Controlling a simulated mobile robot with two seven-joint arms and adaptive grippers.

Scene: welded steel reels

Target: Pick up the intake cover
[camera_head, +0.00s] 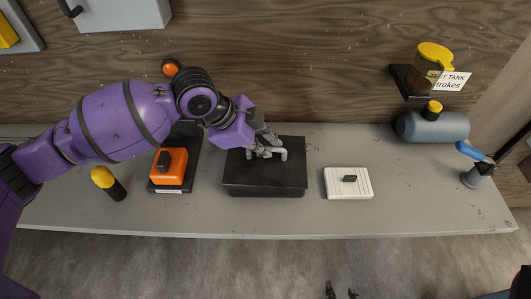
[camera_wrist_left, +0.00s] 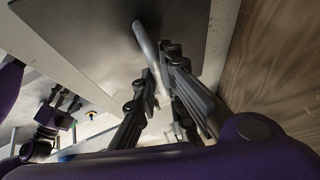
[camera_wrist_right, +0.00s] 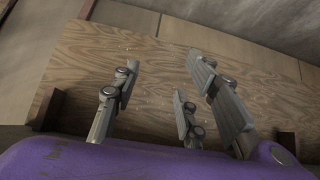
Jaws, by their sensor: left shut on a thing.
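A wide, flat dark cover (camera_head: 262,185) lies on the grey bench with a pale grey bar handle (camera_head: 281,154) on top. I take it for the intake cover, though no label shows. My left gripper (camera_head: 268,149) reaches down over it and is shut on the handle. The left wrist view shows the handle (camera_wrist_left: 143,42) running between the fingers (camera_wrist_left: 160,82), with the dark cover (camera_wrist_left: 110,35) behind. Whether the cover is clear of the bench cannot be told. My right gripper (camera_wrist_right: 163,75) is open and empty; its fingertips show at the head view's bottom edge (camera_head: 341,291).
The bench right of the slatted plate is clear.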

